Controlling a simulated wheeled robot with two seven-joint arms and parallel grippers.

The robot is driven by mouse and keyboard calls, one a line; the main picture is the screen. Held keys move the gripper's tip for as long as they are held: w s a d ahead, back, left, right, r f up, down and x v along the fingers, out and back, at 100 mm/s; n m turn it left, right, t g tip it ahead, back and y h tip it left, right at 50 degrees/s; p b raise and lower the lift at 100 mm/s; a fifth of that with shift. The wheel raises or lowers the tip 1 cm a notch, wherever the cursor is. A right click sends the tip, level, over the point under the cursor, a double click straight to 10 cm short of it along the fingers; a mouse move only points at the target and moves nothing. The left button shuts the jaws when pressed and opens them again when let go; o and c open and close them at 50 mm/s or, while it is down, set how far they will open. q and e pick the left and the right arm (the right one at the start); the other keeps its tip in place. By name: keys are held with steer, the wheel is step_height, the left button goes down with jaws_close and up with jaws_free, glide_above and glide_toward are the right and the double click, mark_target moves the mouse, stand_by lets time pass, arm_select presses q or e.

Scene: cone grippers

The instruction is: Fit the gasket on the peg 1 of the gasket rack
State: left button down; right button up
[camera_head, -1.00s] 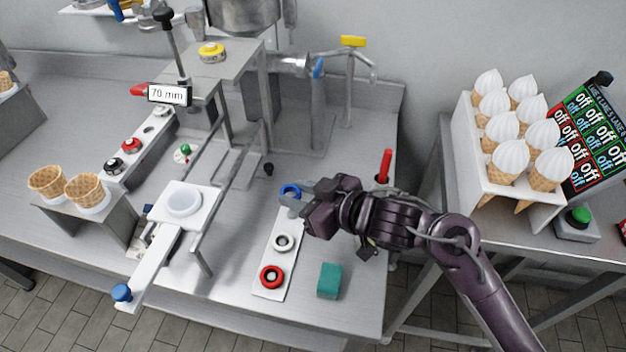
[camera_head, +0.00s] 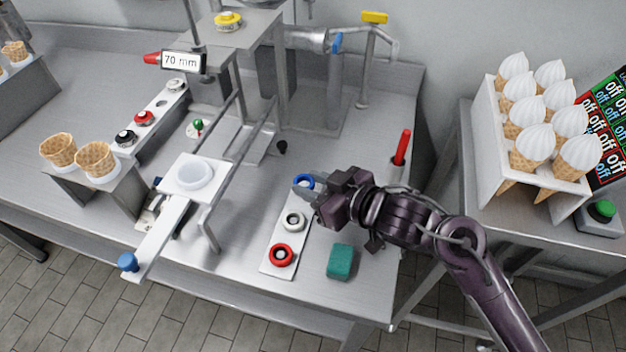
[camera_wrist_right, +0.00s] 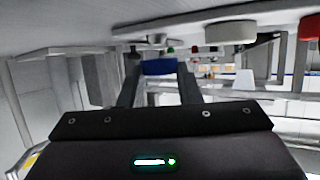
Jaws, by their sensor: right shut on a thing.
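The gasket rack is a narrow white strip (camera_head: 287,237) on the steel table in the head view. A white ring (camera_head: 293,220) sits at its middle and a red ring (camera_head: 281,255) at its near end. A blue gasket (camera_head: 303,180) is at the far end, in the tips of my right gripper (camera_head: 304,189). In the right wrist view the blue gasket (camera_wrist_right: 160,67) lies between the two fingers of my right gripper (camera_wrist_right: 160,76). The gripper hides the rack's far end, so I cannot tell whether the gasket is around a peg or above it. My left gripper is out of view.
A green block (camera_head: 341,262) lies right of the rack. A red-handled tool (camera_head: 403,147) stands in a holder behind my right arm. A metal frame with a white plate (camera_head: 170,180) stands to the left. A cone stand (camera_head: 482,140) is at the right.

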arm_select(q)
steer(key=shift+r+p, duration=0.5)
steer(key=shift+p, duration=0.1)
stand_by(1.8)
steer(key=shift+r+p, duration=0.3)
stand_by(0.5)
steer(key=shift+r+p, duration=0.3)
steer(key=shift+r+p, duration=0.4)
stand_by(0.9)
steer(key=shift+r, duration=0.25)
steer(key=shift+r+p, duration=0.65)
steer(key=shift+p, duration=0.25)
stand_by(1.1)
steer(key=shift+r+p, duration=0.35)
stand_by(0.5)
